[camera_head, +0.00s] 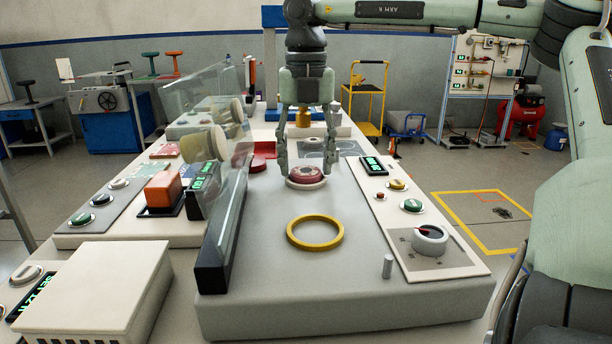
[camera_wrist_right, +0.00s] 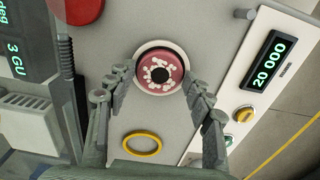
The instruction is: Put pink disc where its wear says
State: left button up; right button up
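The pink disc (camera_head: 306,173) sits on a round white seat (camera_head: 292,184) on the grey bench top. I cannot tell whether either fingertip touches the seat's rim. My left gripper is not in view.
A yellow ring (camera_head: 315,232) lies flat nearer me. A clear upright guard (camera_head: 225,180) runs along the left, with a red round piece (camera_head: 262,155) near it. A control panel with a dial (camera_head: 430,238) and a display (camera_wrist_right: 268,62) reading 20 000 is at right.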

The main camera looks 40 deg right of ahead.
aim_at(306, 170)
jog(key=c, duration=0.6)
jog(key=shift+r+p, duration=1)
jog(key=shift+r, duration=0.4)
jog(key=shift+r+p, duration=0.45)
jog(key=shift+r, duration=0.65)
